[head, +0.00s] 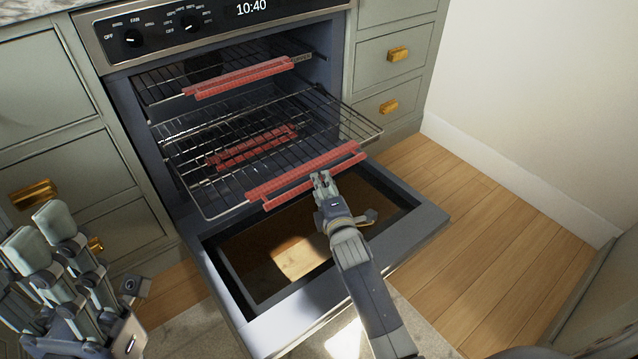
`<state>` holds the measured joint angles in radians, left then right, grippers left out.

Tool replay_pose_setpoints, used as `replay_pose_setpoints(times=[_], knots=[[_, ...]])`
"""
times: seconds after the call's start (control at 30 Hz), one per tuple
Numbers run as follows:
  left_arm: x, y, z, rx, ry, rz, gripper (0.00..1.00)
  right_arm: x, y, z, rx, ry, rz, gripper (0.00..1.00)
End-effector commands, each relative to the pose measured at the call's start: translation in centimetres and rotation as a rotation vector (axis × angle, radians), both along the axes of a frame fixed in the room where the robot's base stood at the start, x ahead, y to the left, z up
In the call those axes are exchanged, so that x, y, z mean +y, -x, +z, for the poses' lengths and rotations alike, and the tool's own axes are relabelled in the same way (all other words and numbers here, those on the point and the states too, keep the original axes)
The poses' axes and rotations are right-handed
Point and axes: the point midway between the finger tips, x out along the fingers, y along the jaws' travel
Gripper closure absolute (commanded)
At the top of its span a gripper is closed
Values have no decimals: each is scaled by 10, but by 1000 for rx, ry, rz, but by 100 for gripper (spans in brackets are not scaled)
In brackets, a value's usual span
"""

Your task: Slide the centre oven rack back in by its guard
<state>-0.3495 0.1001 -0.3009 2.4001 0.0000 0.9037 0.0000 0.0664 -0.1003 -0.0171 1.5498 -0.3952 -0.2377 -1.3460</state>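The centre oven rack (232,135) is pulled part of the way out of the open oven, over the lowered door. Its red guard (290,182) runs along the front edge. My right gripper (322,181) is at the guard, right of its middle, with its fingertips at or very near the guard's front; I cannot tell whether they touch it. Its fingers look close together, but the gap is hard to see. My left gripper (38,232) is at the lower left, far from the rack, with its fingers apart and nothing between them.
The oven door (405,222) is lowered below the rack. An upper rack with a red guard (238,78) and a lower red guard (252,147) are inside the oven. Drawers with brass handles (398,54) flank it. The wooden floor (500,240) at right is clear.

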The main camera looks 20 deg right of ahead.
Motion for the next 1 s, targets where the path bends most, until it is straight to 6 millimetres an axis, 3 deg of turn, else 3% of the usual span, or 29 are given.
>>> replay_pose_setpoints(times=[0.1,0.3,0.7,0.87,1.0], knots=[[0,0,-12,2,-1,0,60,-1,-19,-6,-1,1,-1,63],[0,-1,-17,-6,-1,0,60,-2,-38,-9,1,-1,0,63],[-1,-2,-17,-6,-3,0,60,-2,-43,-8,1,0,0,63],[-1,-2,-17,-6,-3,0,60,-2,-43,-8,1,0,0,99],[-1,-2,-17,-6,-2,0,60,-2,-43,-8,1,0,0,100]])
